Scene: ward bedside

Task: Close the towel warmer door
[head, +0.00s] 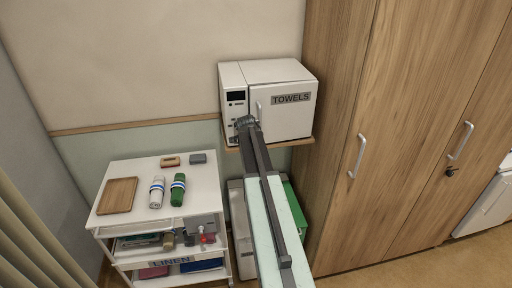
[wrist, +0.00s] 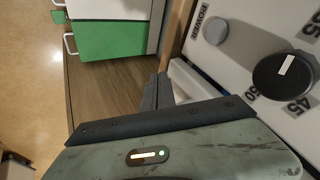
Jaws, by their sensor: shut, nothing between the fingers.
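The towel warmer (head: 272,71) is a white box on a wooden wall shelf. Its door (head: 290,115), labelled TOWELS, looks flush with the front in the head view; I see no clear gap along its edges. The door has a pale upright handle (head: 259,110) on its left side. My gripper (head: 244,123) is shut and empty, in front of the lower control panel, left of the handle. My arm hides the door's lower left corner. In the wrist view, my gripper's fingers (wrist: 158,92) lie beside the white control panel (wrist: 215,68); contact cannot be told.
A tall wooden wardrobe (head: 385,130) stands close on the right. A white linen cart (head: 140,168) with rolled towels and a wooden tray stands at lower left. Below the shelf (head: 300,142) is a unit with a green front (wrist: 110,40). Floor is free at lower right.

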